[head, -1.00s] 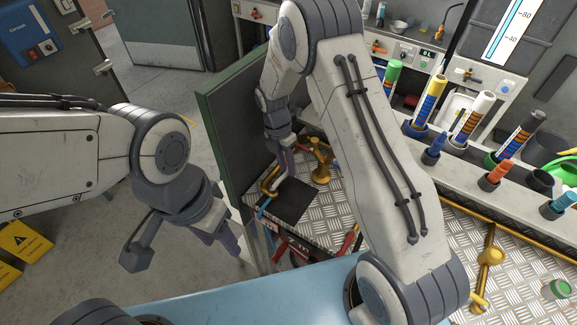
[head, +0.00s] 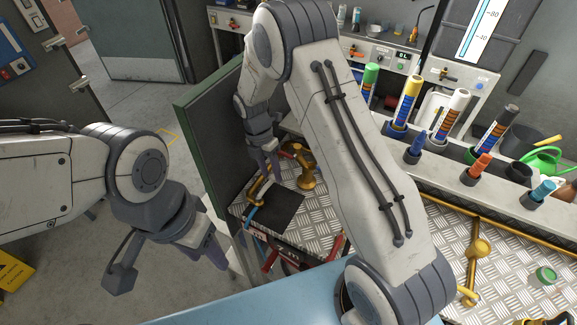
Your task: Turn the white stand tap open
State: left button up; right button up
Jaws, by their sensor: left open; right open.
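I cannot make out a tap that is clearly the white stand tap. A brass tap-like fitting (head: 304,172) stands upright on the metal tread plate, just right of my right gripper (head: 268,173). That gripper points down, open and empty, above the back of a black mat (head: 275,210). A brass piece (head: 257,190) with a blue hose end lies just below and left of its fingers; I cannot tell whether they touch. A white-topped tube (head: 455,106) stands in the rack at right. My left gripper (head: 208,255) is open and empty over the floor at left.
A green panel (head: 205,140) stands upright close left of my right gripper. Red-handled tools (head: 272,258) lie at the plate's front. A brass pipe with a valve (head: 478,250) runs along the right. My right arm hides the plate's middle.

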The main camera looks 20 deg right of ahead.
notch_tip(320, 180, up, 3)
jog(key=shift+w+b, duration=0.1)
jog(key=shift+b, duration=0.6)
jog(key=s+d+r+b, duration=0.3)
jog(key=s+d+r, duration=0.4)
jog(key=s+d, duration=0.1)
jog(key=shift+d, duration=0.35)
jog(key=shift+r, duration=0.1)
